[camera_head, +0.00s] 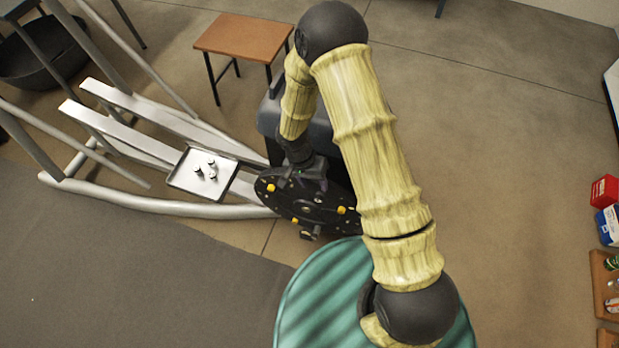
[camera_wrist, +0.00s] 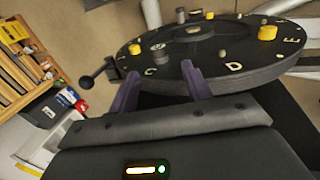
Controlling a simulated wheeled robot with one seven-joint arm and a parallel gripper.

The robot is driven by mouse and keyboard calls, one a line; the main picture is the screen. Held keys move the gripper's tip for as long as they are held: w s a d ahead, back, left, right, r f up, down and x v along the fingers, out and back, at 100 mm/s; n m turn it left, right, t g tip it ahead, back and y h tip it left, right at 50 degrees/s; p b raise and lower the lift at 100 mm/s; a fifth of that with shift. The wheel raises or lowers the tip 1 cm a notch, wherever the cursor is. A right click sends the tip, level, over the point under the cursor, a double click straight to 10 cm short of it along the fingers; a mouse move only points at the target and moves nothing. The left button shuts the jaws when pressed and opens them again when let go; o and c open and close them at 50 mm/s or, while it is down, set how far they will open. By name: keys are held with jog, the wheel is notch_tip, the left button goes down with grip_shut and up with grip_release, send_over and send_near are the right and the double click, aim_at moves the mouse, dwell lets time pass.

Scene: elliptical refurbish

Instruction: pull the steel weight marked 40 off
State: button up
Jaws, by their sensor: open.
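A black disc (camera_wrist: 205,50) with pale letters C, D and E on its face fills the upper right of the wrist view. It also shows in the head view (camera_head: 325,215), partly behind my arm. Small grey metal pieces stand on it: one near the C (camera_wrist: 158,50), one farther back (camera_wrist: 181,14), and one near the D (camera_wrist: 222,54). No number 40 is readable, so I cannot tell which is the weight. My gripper (camera_wrist: 158,90) is open. Its two purple fingers are apart at the disc's near rim, with no weight between them.
Yellow knobs (camera_wrist: 267,32) stand on the disc. A black ball-ended handle (camera_wrist: 88,82) sticks out at its left. A tray (camera_head: 183,185) with several small pieces rests left of the disc. A green ribbed round surface (camera_head: 320,300) lies in front.

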aim_at(318, 195)
jog(key=b+x, duration=0.3)
jog(key=x, duration=0.3)
jog(key=shift+f+b, duration=0.15)
jog(key=shift+b, duration=0.2)
jog(key=shift+c, duration=0.4)
grip_shut()
